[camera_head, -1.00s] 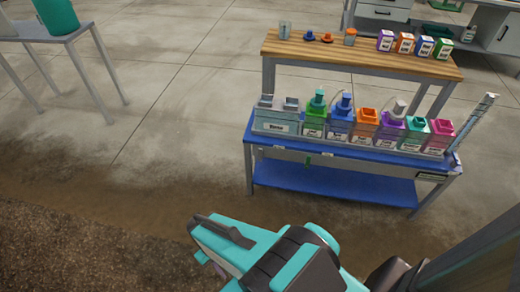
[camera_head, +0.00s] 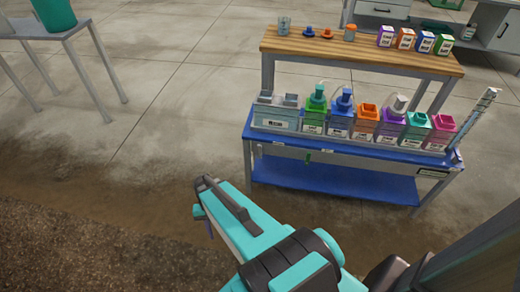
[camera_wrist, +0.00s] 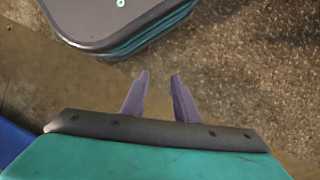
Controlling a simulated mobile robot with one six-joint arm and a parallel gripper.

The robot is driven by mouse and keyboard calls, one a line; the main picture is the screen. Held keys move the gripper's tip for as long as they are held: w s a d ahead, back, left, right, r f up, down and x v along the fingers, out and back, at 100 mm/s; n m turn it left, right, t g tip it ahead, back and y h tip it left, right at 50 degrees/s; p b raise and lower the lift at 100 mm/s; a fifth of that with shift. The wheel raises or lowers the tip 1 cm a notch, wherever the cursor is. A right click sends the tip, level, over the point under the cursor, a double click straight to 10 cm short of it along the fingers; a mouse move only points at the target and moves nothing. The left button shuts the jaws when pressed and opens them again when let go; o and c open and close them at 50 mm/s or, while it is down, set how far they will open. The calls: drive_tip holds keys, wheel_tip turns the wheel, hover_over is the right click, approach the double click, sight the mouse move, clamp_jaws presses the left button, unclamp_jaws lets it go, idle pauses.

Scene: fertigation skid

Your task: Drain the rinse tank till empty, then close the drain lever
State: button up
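The rinse tank (camera_head: 276,112) is a pale translucent box at the left end of the row on the blue bench. Its label is too small to read surely, and I cannot tell its liquid level. A small green piece (camera_head: 308,156) hangs at the bench's front edge, below and right of that tank; it may be the drain lever, but its position is unclear. My gripper (camera_wrist: 160,76) shows two purple fingers apart with nothing between them. It is over the floor in front of the bench, apart from the tank and the green piece.
Several coloured tanks, such as the orange one (camera_head: 363,123), stand right of the rinse tank. The bench has a blue lower shelf (camera_head: 340,182). A wooden shelf (camera_head: 400,58) behind holds small boxes and cups. A grey table (camera_head: 62,34) stands far left, with open floor between.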

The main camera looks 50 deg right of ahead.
drive_tip(key=w+d+r+m+t+b, duration=0.1)
drive_tip(key=w+d+r+m, duration=0.25)
drive_tip(key=d, duration=0.35)
drive_tip(key=w+d+r+m+t+y+b, duration=0.1)
drive_tip(key=w+d+r+m+t, duration=0.2)
drive_tip(key=d, duration=0.4)
drive_tip(key=w+d+r+m+b, duration=0.1)
drive_tip(key=w+d+r+m, duration=0.2)
drive_tip(key=w+d+m, duration=0.3)
drive_tip(key=s+d+r+m+t+b, duration=0.1)
drive_tip(key=d+r+m, duration=0.3)
drive_tip(key=d, duration=0.7)
drive_tip(key=s+d+r+m+t+b, duration=0.1)
drive_tip(key=s+d+r+m+t, duration=0.1)
drive_tip(key=d+r+m, duration=0.3)
drive_tip(key=s+d+r, duration=0.1)
drive_tip(key=d+r, duration=0.3)
drive_tip(key=d, duration=0.2)
drive_tip(key=shift+t+h+b, duration=0.3)
drive_tip(key=shift+b, duration=0.1)
drive_tip(key=shift+f, duration=0.1)
drive_tip(key=b, duration=0.1)
hover_over(260, 158)
drive_tip(key=f, duration=1.2)
drive_tip(key=shift+w+d+f, duration=0.15)
drive_tip(key=shift+w+f, duration=0.1)
drive_tip(key=shift+w, duration=0.05)
